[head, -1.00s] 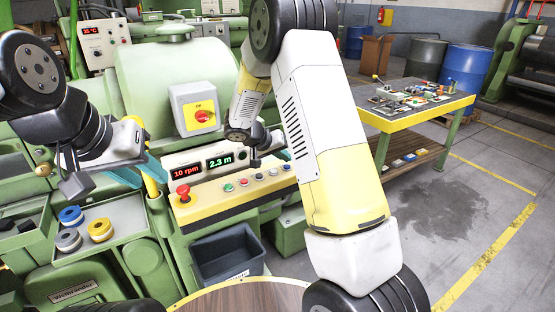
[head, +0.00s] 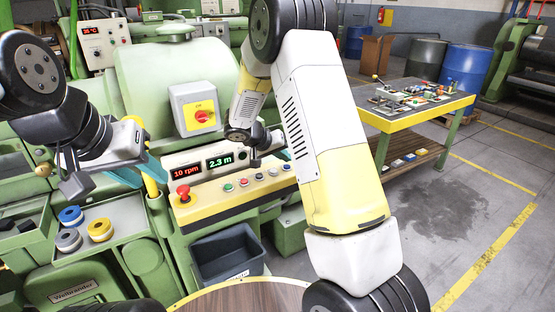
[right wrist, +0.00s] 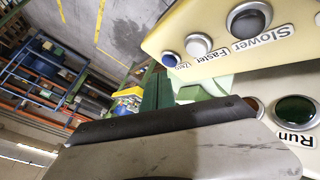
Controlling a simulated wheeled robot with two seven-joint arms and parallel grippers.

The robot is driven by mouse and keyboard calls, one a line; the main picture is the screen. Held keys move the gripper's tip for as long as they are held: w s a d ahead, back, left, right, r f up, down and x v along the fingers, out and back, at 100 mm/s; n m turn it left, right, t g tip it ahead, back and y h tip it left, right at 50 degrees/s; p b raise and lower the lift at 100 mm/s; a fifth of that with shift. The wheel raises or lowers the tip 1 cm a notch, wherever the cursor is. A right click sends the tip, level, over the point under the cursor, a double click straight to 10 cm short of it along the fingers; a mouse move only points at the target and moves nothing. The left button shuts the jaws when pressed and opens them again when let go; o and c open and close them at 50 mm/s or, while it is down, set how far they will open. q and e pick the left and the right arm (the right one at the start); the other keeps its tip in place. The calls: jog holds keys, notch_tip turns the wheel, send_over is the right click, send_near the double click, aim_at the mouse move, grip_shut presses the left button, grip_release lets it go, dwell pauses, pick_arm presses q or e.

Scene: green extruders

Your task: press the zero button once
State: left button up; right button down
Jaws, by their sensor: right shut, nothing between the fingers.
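The zero button is the small blue button (right wrist: 169,60) beside a small label at the end of the control panel's row; it also shows in the head view (head: 286,168). The panel's length display (head: 220,161) reads 2.3 m. My right gripper (head: 283,154) is shut and empty just above that end of the panel, partly hidden by my right arm. In the right wrist view its dark green fingers (right wrist: 158,88) are close to the blue button; contact cannot be told.
Beside the blue button are a white Faster button (right wrist: 198,45) and a dark Slower button (right wrist: 248,20). A green Run button (right wrist: 295,110) lies further along. A red mushroom button (head: 183,193) stands at the panel's left end. A grey bin (head: 228,255) is below.

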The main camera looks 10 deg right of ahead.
aim_at(285, 167)
jog(key=shift+f, duration=0.1)
jog(key=shift+f, duration=0.3)
jog(key=shift+f, duration=0.4)
dwell(0.7)
dwell(0.3)
jog(key=shift+r, duration=0.8)
jog(key=shift+r, duration=0.1)
jog(key=shift+r, duration=2.4)
